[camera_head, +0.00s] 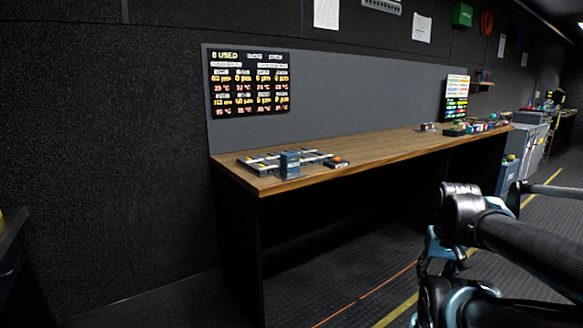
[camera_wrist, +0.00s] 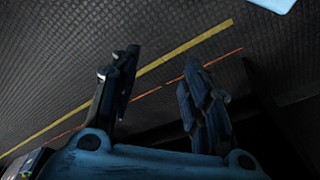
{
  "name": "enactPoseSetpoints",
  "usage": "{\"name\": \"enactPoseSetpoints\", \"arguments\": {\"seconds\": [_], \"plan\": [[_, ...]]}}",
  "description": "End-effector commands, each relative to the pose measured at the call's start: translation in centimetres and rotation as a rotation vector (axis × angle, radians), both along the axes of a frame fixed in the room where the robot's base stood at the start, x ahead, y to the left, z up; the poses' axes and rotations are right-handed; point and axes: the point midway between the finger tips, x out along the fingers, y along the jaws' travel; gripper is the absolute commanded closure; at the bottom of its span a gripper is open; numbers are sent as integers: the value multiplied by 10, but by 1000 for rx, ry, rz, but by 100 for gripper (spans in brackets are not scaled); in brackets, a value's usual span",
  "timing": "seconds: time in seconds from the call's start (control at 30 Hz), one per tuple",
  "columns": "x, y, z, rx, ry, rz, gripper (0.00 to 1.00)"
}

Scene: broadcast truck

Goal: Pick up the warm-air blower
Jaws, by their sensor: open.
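I cannot pick out a warm-air blower for certain in either view. Small items (camera_head: 480,125) of several colours lie at the far right end of the wooden workbench (camera_head: 385,152), too small to tell apart. My gripper (camera_wrist: 162,72) is open in the wrist view, with its two dark fingers apart and nothing between them.
A dark tray with pale strips (camera_head: 262,163), a blue-grey box (camera_head: 290,164) and a small dark block with an orange top (camera_head: 337,162) are at the bench's near left end. Grey cases (camera_head: 520,140) stand past its far end. The bench's middle is bare.

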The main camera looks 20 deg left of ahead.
Motion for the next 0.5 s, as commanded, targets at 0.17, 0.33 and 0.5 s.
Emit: {"name": "enactPoseSetpoints", "arguments": {"seconds": [0.17,0.33,0.5], "plan": [[14,21,6,53,-48,87,22],[57,71,23,172,-166,271,22],[102,128,48,294,-318,454,22]]}}
